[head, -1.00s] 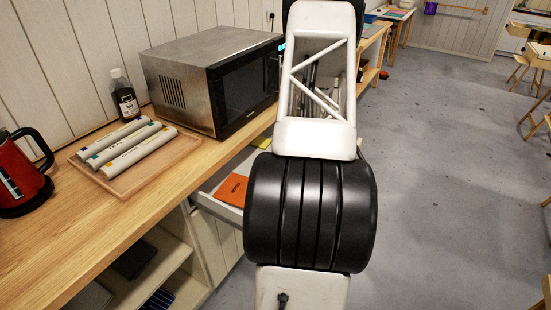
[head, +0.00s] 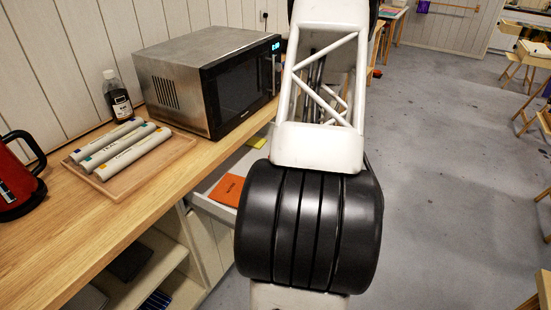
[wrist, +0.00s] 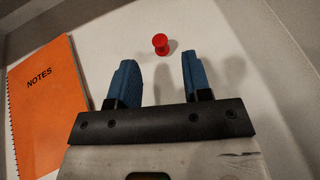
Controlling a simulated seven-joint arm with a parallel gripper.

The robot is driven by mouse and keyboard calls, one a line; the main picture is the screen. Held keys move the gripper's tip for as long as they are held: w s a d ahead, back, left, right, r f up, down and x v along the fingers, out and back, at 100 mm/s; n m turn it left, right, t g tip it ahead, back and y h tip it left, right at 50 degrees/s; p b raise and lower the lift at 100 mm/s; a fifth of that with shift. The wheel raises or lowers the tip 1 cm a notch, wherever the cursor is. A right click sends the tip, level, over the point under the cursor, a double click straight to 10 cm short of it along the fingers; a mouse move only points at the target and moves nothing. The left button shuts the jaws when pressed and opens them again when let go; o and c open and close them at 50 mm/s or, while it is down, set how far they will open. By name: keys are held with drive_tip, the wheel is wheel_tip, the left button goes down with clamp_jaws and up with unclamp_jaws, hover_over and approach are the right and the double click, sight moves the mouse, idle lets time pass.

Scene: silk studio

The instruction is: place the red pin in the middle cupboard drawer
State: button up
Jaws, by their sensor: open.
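The red pin (wrist: 160,44) stands on the white floor of the open drawer (wrist: 212,30) in the wrist view, and nothing touches it. My gripper (wrist: 158,66) is open, with its two blue fingers apart and empty. The pin lies a little beyond the fingertips, between their lines. In the head view the drawer (head: 205,207) is pulled out below the counter. My arm hides part of it there, and the pin and gripper do not show in that view.
An orange notebook (wrist: 45,100) lies in the drawer left of my gripper; it also shows in the head view (head: 228,189). The wooden counter (head: 120,220) above holds a microwave (head: 205,80), a bottle, a tray of rolls and a red kettle.

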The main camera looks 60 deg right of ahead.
drive_tip(key=shift+s+a+r, duration=0.15)
drive_tip(key=shift+s+r, duration=0.1)
drive_tip(key=shift+s, duration=0.25)
idle(0.6)
